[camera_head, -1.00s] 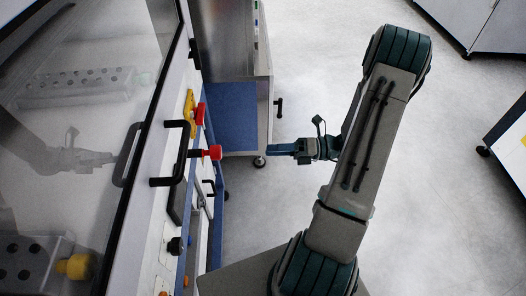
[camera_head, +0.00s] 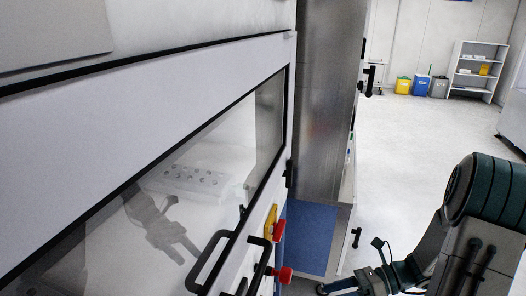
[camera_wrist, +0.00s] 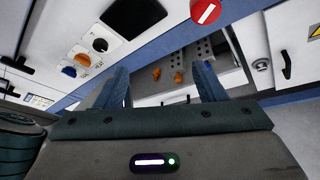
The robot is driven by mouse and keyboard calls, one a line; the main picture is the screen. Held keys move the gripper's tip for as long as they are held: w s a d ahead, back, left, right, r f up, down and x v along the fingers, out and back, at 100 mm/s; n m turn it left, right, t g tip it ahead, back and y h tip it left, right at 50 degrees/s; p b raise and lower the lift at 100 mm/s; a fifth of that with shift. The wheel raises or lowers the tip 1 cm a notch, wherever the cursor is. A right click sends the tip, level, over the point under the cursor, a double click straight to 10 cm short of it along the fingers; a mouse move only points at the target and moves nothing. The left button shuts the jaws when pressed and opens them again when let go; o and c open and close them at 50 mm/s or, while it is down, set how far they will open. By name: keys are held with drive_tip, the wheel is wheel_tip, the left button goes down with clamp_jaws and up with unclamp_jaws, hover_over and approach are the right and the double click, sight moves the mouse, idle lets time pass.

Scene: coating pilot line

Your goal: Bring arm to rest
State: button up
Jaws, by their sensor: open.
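My gripper (camera_head: 340,286) is at the bottom of the head view, at the end of my bent arm, in the open floor to the right of the fume hood. In the wrist view my gripper (camera_wrist: 164,84) shows two blue fingers spread apart with nothing between them. Beyond the fingers are a grey panel with holes and small orange parts, at some distance. The jaws touch nothing that I can see.
A fume hood (camera_head: 160,85) with a glass sash, black handles and a red knob (camera_head: 279,230) stands left. A metal cabinet (camera_head: 325,110) is beside it. Bins (camera_head: 420,86) and a shelf (camera_head: 476,72) stand far back. Floor (camera_head: 420,135) on the right is clear.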

drive_tip(key=s+a+r+n+t+h, duration=0.1)
drive_tip(key=s+r+n+h, duration=0.3)
drive_tip(key=n, duration=0.8)
drive_tip(key=s+a+r+n+t+h, duration=0.2)
drive_tip(key=s+r+n+h, duration=0.2)
drive_tip(key=r+n+h, duration=0.5)
drive_tip(key=n+h, duration=0.1)
drive_tip(key=n, duration=0.3)
drive_tip(key=shift+s+r+t, duration=0.15)
drive_tip(key=shift+s+t, duration=0.2)
drive_tip(key=shift+t, duration=0.05)
